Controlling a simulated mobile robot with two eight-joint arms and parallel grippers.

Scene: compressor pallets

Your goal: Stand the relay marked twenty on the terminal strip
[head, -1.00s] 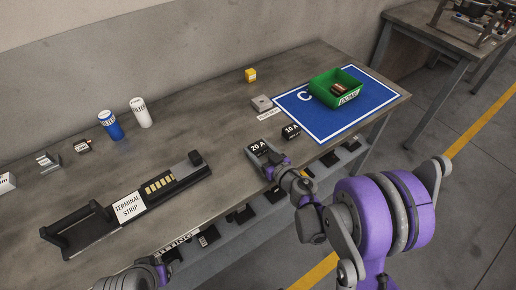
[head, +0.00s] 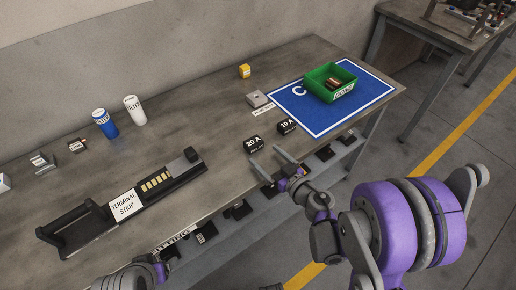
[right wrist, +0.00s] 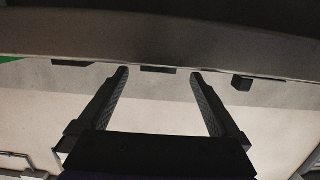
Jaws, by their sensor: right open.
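The black relay marked 20 A (head: 254,144) stands on the bench near the front edge. A second black relay marked 10 A (head: 286,126) stands to its right. The dark terminal strip (head: 185,167), with a row of brass-coloured contacts and a white label, lies to the left. My right gripper (head: 264,154) is open and empty at the bench's front edge, its fingertips just short of the 20 A relay. In the right wrist view its two fingers (right wrist: 158,73) are apart with nothing between them. My left arm shows at the bottom; its fingers cannot be made out.
A green bin (head: 344,93) stands on a blue mat (head: 318,127) at the right. A grey block (head: 258,98), a yellow box (head: 244,71), a blue can (head: 105,123) and a white can (head: 135,110) stand farther back. Bare bench lies between strip and relays.

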